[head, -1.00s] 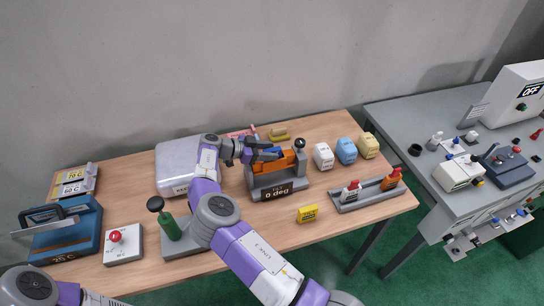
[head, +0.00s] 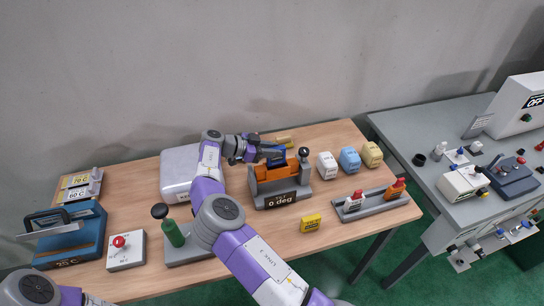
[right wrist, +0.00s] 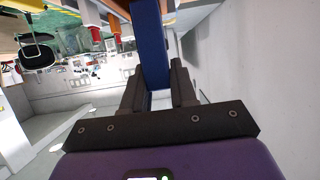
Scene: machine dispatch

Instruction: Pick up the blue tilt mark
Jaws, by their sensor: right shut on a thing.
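The blue tilt mark (head: 276,154) is a blue piece held between the fingers of my right gripper (head: 264,150), just above the orange and grey tilt stand (head: 262,202) marked "0 deg". In the right wrist view the blue tilt mark (right wrist: 151,45) shows as a long blue bar between the two dark fingers of the right gripper (right wrist: 157,78). Whether its lower edge still touches the stand is hard to tell. My left gripper is out of view; only part of that arm shows at the lower left.
A silver box (head: 178,174) stands left of the stand, close to my right arm. White (head: 327,165), light blue (head: 350,159) and yellow (head: 371,154) blocks stand to its right. A yellow tag (head: 311,223) lies in front.

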